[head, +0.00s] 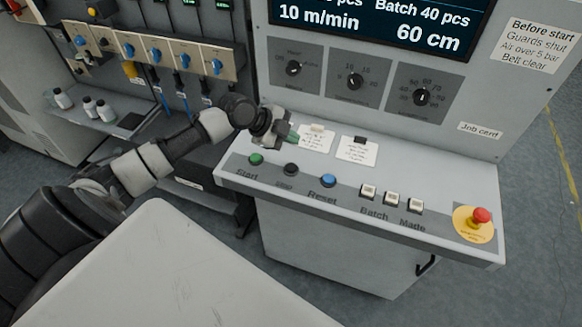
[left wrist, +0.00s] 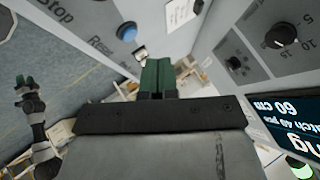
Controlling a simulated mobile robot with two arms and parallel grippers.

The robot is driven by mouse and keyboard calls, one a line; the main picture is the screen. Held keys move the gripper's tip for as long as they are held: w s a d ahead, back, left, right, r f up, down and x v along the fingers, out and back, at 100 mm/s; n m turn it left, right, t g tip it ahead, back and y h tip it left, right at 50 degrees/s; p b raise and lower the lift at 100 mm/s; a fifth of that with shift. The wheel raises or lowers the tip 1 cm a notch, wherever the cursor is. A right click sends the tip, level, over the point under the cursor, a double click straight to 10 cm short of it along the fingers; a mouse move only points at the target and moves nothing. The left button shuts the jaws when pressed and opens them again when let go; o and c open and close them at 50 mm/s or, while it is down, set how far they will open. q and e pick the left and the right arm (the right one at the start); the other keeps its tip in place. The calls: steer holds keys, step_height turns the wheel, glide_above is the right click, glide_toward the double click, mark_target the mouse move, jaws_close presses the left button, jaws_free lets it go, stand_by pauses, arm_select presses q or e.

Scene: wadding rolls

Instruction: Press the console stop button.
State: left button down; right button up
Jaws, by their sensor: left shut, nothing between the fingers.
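The console stop button (head: 291,169) is a small black round button on the sloped grey panel, between the green start button (head: 256,159) and the blue reset button (head: 328,181). My left gripper (head: 293,136) is above the panel, behind the buttons and apart from the stop button. Its green fingers (left wrist: 157,76) are shut and empty. My right gripper (left wrist: 24,84) shows small and far off in the left wrist view; its jaws are unclear.
Batch and Made switches (head: 391,199) and a red emergency stop (head: 481,215) on a yellow disc lie to the right. Two note cards (head: 356,152) lie behind the buttons, near my left gripper. Dials (head: 354,81) and a screen (head: 380,22) are above. A pale surface (head: 165,270) fills the foreground.

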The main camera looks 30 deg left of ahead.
mark_target(291, 169)
arm_select(q)
step_height(291, 169, down, 8)
steer(key=b, duration=0.5)
steer(key=shift+f+b, duration=0.1)
steer(key=shift+b, duration=0.25)
stand_by(0.7)
stand_by(0.7)
steer(key=shift+f+b, duration=0.35)
steer(key=shift+f, duration=0.05)
steer(key=shift+f+b, duration=0.4)
steer(key=shift+f, duration=0.05)
stand_by(0.6)
stand_by(0.3)
steer(key=shift+r+p, duration=0.6)
steer(key=shift+r, duration=0.25)
